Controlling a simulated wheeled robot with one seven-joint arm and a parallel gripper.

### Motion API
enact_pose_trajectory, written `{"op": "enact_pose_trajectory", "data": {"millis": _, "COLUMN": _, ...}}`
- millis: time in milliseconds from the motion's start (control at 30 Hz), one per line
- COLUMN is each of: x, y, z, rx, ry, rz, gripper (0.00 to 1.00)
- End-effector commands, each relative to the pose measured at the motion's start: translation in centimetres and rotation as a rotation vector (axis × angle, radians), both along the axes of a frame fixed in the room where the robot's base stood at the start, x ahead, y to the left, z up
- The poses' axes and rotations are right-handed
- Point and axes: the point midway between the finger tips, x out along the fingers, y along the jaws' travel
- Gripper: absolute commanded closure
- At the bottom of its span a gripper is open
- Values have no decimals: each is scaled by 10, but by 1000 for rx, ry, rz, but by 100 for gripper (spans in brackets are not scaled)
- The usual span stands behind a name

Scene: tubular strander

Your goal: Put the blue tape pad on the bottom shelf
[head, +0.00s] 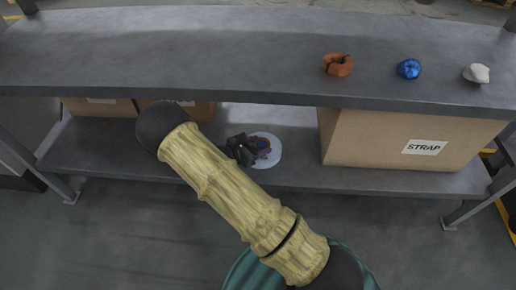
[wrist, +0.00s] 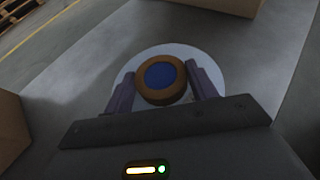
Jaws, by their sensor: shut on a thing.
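The blue tape pad (wrist: 160,76) is a round brown ring with a blue centre. It sits between the two purple fingers of my gripper (wrist: 161,82), which is shut on its sides. In the head view the pad (head: 262,144) shows small beside the dark gripper (head: 254,149), over a pale round disc (head: 274,158) on the bottom shelf (head: 303,175). The disc also shows in the wrist view (wrist: 213,77), around the pad. I cannot tell whether the pad touches the disc or hangs just above it.
A box marked STRAP (head: 370,140) stands right on the bottom shelf; brown boxes (head: 98,107) stand left. The upper shelf (head: 200,50) overhangs and carries an orange broken ring (head: 338,68), a blue lump (head: 409,69) and a whitish lump (head: 477,73). Bare shelf lies around the disc.

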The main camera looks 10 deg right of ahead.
Motion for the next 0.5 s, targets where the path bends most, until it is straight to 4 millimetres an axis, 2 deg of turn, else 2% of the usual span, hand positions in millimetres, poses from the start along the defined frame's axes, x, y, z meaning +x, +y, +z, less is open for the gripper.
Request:
{"op": "enact_pose_trajectory", "data": {"millis": 267, "x": 0, "y": 0, "z": 0, "rx": 0, "ry": 1, "rz": 0, "gripper": 73}}
{"op": "enact_pose_trajectory", "data": {"millis": 300, "x": 0, "y": 0, "z": -1, "rx": 0, "ry": 1, "rz": 0, "gripper": 41}}
{"op": "enact_pose_trajectory", "data": {"millis": 400, "x": 0, "y": 0, "z": 0, "rx": 0, "ry": 1, "rz": 0, "gripper": 22}}
{"op": "enact_pose_trajectory", "data": {"millis": 500, "x": 0, "y": 0, "z": 0, "rx": 0, "ry": 1, "rz": 0, "gripper": 21}}
